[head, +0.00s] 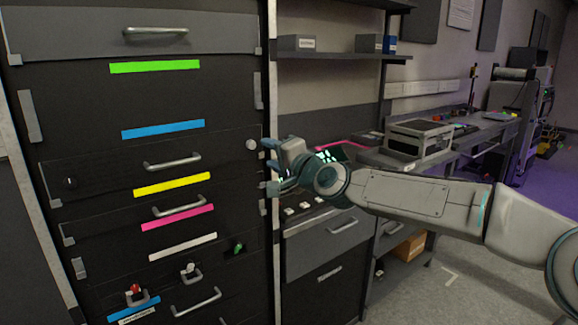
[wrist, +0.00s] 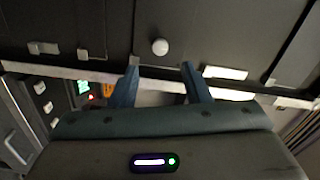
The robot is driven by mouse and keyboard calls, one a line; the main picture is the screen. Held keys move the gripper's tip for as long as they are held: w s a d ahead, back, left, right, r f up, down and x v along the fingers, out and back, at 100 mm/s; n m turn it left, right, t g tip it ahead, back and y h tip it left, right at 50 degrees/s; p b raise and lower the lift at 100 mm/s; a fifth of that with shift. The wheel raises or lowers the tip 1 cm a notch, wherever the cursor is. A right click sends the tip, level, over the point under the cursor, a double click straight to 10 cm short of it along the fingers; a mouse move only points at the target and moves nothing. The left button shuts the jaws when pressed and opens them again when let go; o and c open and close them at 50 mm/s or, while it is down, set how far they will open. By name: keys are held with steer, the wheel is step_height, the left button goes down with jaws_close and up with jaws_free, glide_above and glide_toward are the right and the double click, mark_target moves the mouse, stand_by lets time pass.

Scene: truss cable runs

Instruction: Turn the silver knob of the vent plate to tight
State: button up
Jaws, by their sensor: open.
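A round silver-white knob (head: 251,144) sticks out near the right edge of a dark rack panel (head: 110,165), which I take to be the vent plate. In the wrist view the knob (wrist: 160,46) shows just beyond my fingertips, roughly centred between them. My gripper (head: 269,155) is open and empty, at the right edge of the rack beside the knob. In the wrist view its two blue fingers (wrist: 159,69) are spread apart, with a gap between them and the knob. Any tight mark on the knob is too small to see.
The rack carries drawer handles (head: 172,162), coloured strips and, lower down, a red-topped switch (head: 134,289) and a green one (head: 238,248). A shelf (head: 340,55) with boxes and a workbench with a grey case (head: 418,138) stand to the right.

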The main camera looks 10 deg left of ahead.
steer(key=v, duration=0.6)
stand_by(0.4)
steer(key=s+a+f+n+g+h+p, duration=0.1)
steer(key=s+f+n+g+h, duration=0.1)
steer(key=f, duration=0.5)
steer(key=s+a+f+n+g+h+p, duration=0.1)
steer(key=f+n+g+h+p, duration=0.1)
steer(key=f, duration=0.5)
steer(key=s+d+f+n+g+h+p, duration=0.1)
steer(key=s+d+f+n+h+p, duration=0.1)
steer(key=s+d+f+h, duration=0.45)
steer(key=s+d+r+g+h+p, duration=0.1)
steer(key=s+d+r+g+p, duration=0.1)
steer(key=s+d, duration=0.7)
steer(key=s+d+r+m+g+h+p, duration=0.1)
steer(key=s+d+r+p, duration=0.3)
steer(key=s+d, duration=0.5)
steer(key=d+r+h, duration=0.1)
steer(key=d, duration=0.6)
steer(key=shift+g+p, duration=0.3)
steer(key=shift+g, duration=0.1)
